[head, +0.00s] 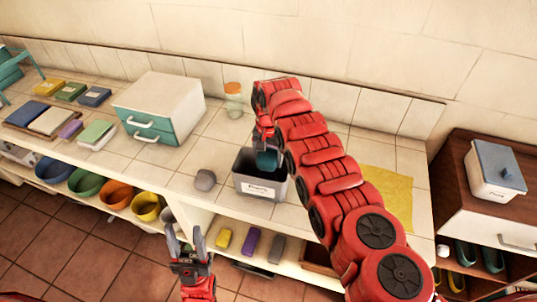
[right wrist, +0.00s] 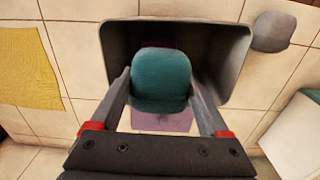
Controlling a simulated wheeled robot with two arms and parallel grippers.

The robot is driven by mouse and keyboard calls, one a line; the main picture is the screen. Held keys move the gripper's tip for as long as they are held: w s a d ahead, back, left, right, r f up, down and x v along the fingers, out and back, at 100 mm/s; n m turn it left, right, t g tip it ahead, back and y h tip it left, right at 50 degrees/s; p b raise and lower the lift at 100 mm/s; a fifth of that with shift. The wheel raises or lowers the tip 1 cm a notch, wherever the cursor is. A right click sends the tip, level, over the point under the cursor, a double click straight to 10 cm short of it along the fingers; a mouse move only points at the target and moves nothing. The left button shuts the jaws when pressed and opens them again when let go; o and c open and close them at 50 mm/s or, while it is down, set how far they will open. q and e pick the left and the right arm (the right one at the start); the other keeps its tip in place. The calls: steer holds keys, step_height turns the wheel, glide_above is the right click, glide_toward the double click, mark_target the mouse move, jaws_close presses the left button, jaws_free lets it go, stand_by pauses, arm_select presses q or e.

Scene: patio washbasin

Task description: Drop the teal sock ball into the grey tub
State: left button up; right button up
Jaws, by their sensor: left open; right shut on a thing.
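The grey tub (head: 262,186) stands on the tiled counter with a white label on its front. In the right wrist view its dark rim and inside (right wrist: 215,60) lie beyond the fingers. The teal sock ball (right wrist: 161,80) is between the two fingers of my right gripper (right wrist: 160,92), which is shut on it. In the head view the teal sock ball (head: 267,161) shows at the tub's opening, partly hidden by the gripper. My left gripper (head: 187,238) is open and empty, in front of the counter's edge, below and left of the tub.
A grey sock ball (head: 205,180) lies left of the tub. A yellow cloth (head: 385,195) lies right, partly behind my right arm. A teal-drawer box (head: 160,107) and a jar (head: 233,99) stand farther back. Coloured bowls (head: 115,195) fill the shelf below.

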mark_target(267, 154)
steer(key=shift+f, duration=0.5)
steer(key=o, duration=1.2)
steer(key=shift+r, duration=0.1)
step_height(267, 154, up, 9)
steer(key=b, duration=0.3)
steer(key=shift+a, duration=0.15)
step_height(267, 154, up, 8)
steer(key=p, duration=0.7)
steer(key=shift+r, duration=0.15)
steer(key=shift+s, duration=0.1)
